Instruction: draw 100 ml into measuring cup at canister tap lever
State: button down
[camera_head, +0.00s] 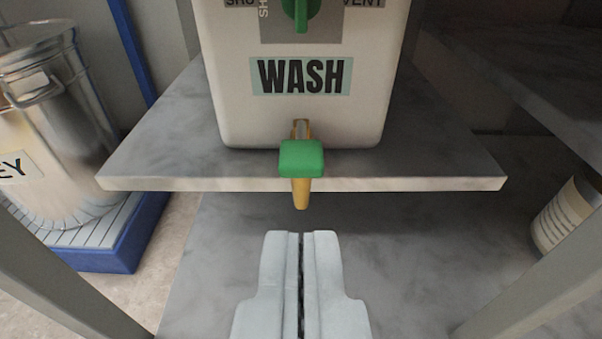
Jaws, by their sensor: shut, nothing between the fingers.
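A white canister (231,95) labelled "WASH" stands upright on a grey marbled shelf (155,150). Its tap has a green lever (301,158) above a brass-coloured spout (301,194). The spout hangs just past the shelf's front edge. My gripper (301,236) is shut and empty. In the picture it is just below the spout, with a gap between its fingertips and the spout. No measuring cup shows in this view.
A lower grey surface (210,245) lies beneath the shelf. A metal pail (75,140) stands on a blue-edged slatted platform (100,258) at left. A labelled container (567,215) is at right. Grey posts (60,275) flank my gripper.

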aim_at(302, 158)
jog(key=shift+w, duration=0.1)
jog(key=x, duration=1)
dwell(0.5)
jog(key=f, duration=0.1)
jog(key=s+f, duration=0.1)
jog(key=f, duration=0.1)
jog(key=shift+r, duration=0.1)
dwell(1.2)
